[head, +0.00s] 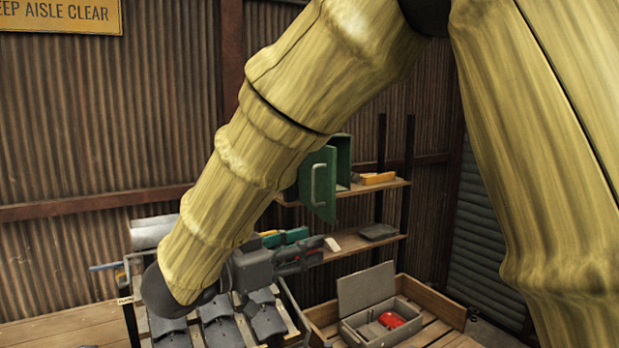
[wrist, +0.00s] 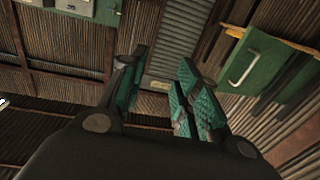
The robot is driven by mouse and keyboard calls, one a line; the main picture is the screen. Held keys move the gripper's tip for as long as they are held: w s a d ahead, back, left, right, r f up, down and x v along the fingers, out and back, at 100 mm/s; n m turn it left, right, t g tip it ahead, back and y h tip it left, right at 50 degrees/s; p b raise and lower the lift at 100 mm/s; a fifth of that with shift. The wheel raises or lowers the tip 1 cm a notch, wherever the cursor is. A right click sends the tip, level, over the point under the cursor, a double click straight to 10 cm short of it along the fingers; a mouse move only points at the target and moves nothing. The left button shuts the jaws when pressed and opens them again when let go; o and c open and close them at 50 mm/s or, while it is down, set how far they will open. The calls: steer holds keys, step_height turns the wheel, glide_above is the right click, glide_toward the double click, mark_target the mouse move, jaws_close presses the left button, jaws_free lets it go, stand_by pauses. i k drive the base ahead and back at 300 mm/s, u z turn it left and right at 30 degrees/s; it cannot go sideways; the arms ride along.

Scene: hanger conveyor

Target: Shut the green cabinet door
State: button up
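The green cabinet (head: 345,155) stands on the upper wooden shelf, partly hidden behind my arm. Its green door (head: 325,208) stands open, swung out towards the front, with a pale handle on its face. In the wrist view the door (wrist: 285,62) and its handle (wrist: 243,68) are at the upper right, beyond the right finger. My gripper (head: 303,245) is below the door in the head view, apart from it. In the wrist view my gripper (wrist: 158,90) has its teal-padded fingers spread, with nothing between them.
A yellow-orange item (head: 378,178) lies on the upper shelf beside the cabinet. A grey flat object (head: 379,231) lies on the lower shelf. Below, a wooden crate (head: 433,300) holds an open grey box (head: 366,288) with a red item. A rack with dark grey pieces (head: 222,330) stands under my wrist.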

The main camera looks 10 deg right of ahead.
mark_target(308, 179)
steer(key=i, duration=1.1)
